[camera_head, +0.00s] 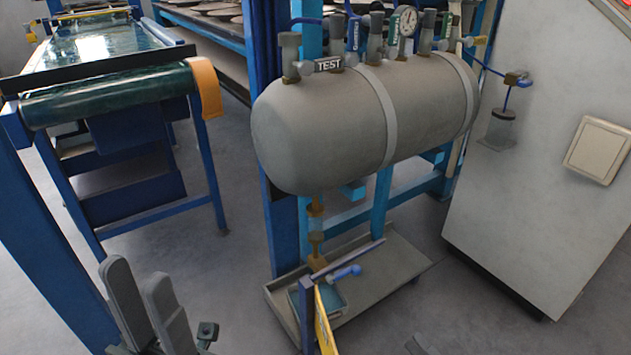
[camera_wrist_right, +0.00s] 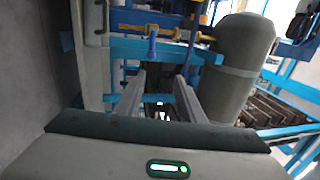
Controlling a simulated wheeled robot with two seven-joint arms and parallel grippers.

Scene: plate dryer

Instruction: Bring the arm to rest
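My left gripper (camera_head: 136,272) is at the lower left of the head view, its two grey fingers pointing up with a narrow gap between them. It holds nothing that I can see and is apart from the machines. My right gripper (camera_wrist_right: 159,90) shows in the right wrist view with its two fingers apart and nothing between them. Beyond its fingers are blue frame bars and a blue valve handle (camera_wrist_right: 152,42). The right gripper cannot be made out clearly in the head view.
A grey tank (camera_head: 320,125) with valves and a gauge (camera_head: 408,20) stands on a blue frame, above a grey tray (camera_head: 395,275). A green roller conveyor (camera_head: 110,95) is at left, a pale cabinet (camera_head: 545,210) at right. Bare floor (camera_head: 190,260) lies between conveyor and tank.

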